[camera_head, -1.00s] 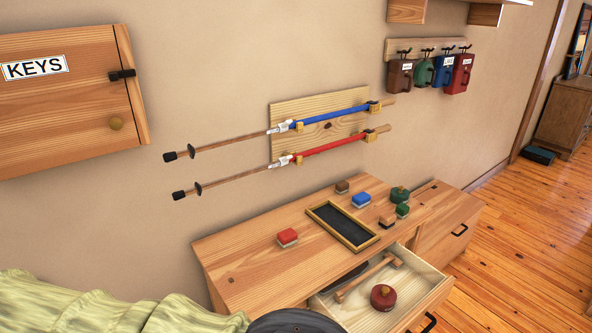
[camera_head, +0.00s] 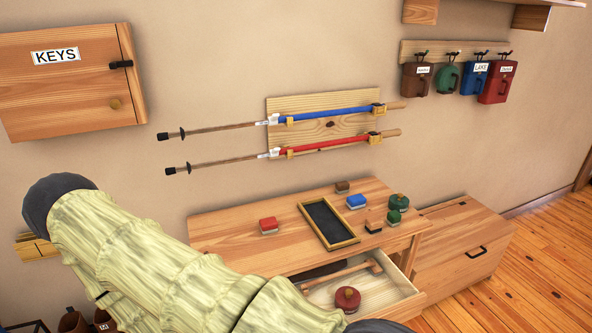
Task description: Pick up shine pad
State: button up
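No label marks which item is the shine pad. A red round pad with a knob (camera_head: 347,299) lies in the open drawer (camera_head: 397,285). A green round pad with a knob (camera_head: 399,202) is at the right end of the dresser top (camera_head: 235,240). Small block pads also lie on the top: red (camera_head: 269,226), blue (camera_head: 356,201), brown (camera_head: 342,187), green (camera_head: 393,217) and a tan one with a dark base (camera_head: 374,227). My arm, in a pale green sleeve, crosses the lower left and hides part of the dresser and drawer. My gripper is not in view.
A black-centred wooden tray (camera_head: 328,223) lies mid-dresser. A wooden rod (camera_head: 342,274) lies in the drawer. A lower chest (camera_head: 462,240) stands at right. Two poles, a key cabinet (camera_head: 70,85) and several hanging containers are on the wall. Floor at right is clear.

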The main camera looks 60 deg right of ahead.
aim_at(269, 224)
jog(key=z, duration=1.45)
